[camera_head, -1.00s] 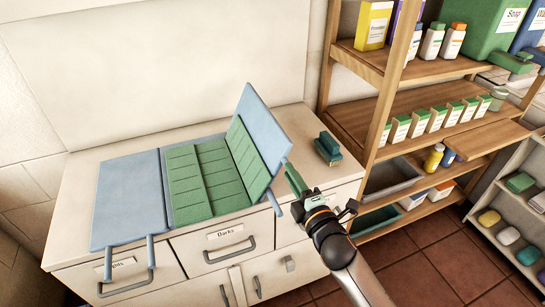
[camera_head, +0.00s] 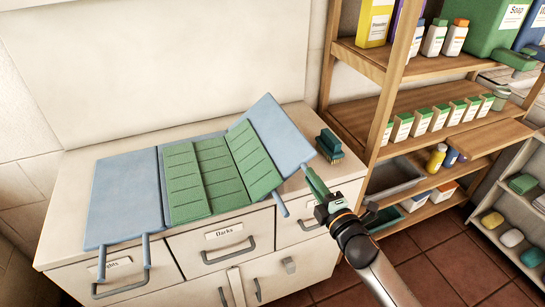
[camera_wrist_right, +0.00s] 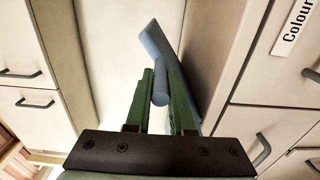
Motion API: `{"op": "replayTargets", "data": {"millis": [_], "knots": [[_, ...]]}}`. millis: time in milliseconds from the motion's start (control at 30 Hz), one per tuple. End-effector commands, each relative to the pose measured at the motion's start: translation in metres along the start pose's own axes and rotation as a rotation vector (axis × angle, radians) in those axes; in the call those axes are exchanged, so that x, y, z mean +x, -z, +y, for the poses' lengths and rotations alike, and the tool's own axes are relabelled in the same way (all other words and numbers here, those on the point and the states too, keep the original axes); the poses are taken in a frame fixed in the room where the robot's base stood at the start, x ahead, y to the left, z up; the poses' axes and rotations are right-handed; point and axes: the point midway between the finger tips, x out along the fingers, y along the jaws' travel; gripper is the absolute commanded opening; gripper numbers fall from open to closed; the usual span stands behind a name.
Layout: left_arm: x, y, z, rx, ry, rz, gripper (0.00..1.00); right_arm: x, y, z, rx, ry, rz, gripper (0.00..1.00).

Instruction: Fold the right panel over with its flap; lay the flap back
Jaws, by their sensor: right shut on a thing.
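In the right wrist view, a blue bar of the panel (camera_wrist_right: 160,98) sits between the green fingers (camera_wrist_right: 168,105). The exact grip point is hard to see. My left gripper is not in view.
A brush (camera_head: 329,145) lies on the cabinet top (camera_head: 300,118) just right of the panel. A wooden shelf (camera_head: 440,105) with bottles and boxes stands close on the right.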

Motion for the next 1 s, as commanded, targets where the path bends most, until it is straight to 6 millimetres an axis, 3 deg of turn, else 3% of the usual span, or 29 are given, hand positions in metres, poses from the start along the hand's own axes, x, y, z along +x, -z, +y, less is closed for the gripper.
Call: {"op": "replayTargets", "data": {"millis": [200,367,600,767,1000], "knots": [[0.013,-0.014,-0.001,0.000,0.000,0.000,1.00,0.001,-0.017,-0.019,-0.004,-0.007,-0.007,0.00],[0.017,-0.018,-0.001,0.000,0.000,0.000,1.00,0.001,-0.020,-0.027,-0.004,-0.006,-0.008,0.00],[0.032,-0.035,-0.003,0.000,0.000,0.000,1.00,0.001,-0.028,-0.055,-0.004,-0.005,-0.007,0.00],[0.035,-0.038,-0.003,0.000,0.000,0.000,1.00,0.001,-0.029,-0.060,-0.002,-0.004,-0.006,0.00],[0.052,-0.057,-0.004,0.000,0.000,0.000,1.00,0.000,-0.029,-0.090,-0.002,-0.003,-0.004,0.00]]}}
